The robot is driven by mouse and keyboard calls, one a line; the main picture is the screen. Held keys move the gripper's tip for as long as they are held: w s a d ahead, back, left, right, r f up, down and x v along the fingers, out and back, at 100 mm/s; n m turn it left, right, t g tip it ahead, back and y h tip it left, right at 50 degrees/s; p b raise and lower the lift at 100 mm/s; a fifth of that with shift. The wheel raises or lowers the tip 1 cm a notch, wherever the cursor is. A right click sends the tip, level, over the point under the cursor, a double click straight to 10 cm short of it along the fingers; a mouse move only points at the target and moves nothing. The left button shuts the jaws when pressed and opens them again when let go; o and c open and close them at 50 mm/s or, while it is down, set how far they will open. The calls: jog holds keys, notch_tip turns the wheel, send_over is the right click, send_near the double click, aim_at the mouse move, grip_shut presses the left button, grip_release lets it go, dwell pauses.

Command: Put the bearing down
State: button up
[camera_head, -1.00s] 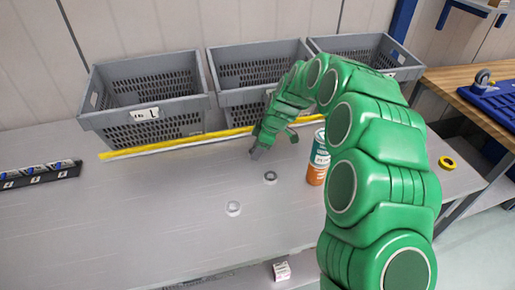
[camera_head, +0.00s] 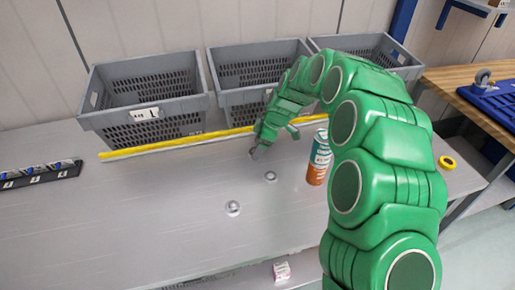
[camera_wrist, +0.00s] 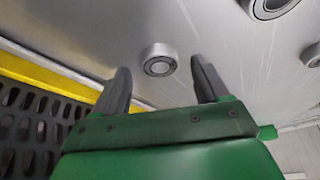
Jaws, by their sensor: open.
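Two small grey ring-shaped parts lie flat and apart on the grey bench: a nearer bearing (camera_head: 233,208) and a farther bearing (camera_head: 270,176). My gripper (camera_head: 254,152) is low over the bench, just behind and left of the farther one. In the wrist view my gripper (camera_wrist: 160,75) is open, with its two dark fingers spread and nothing held. A bearing (camera_wrist: 159,60) lies just beyond the fingertips, between their lines. A larger-looking ring (camera_wrist: 268,8) is cut off at the top edge, and another round part (camera_wrist: 312,55) at the right edge.
Grey totes (camera_head: 145,92) stand along the back behind a yellow strip (camera_head: 180,146). An orange and teal can (camera_head: 318,160) stands right of my gripper. A yellow roll (camera_head: 446,162) lies far right, a black rack (camera_head: 38,176) far left. The bench's left middle is clear.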

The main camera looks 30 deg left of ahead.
jog(key=v, duration=1)
jog(key=shift+d+r, duration=0.2)
jog(key=shift+r, duration=0.15)
jog(key=shift+w, duration=0.1)
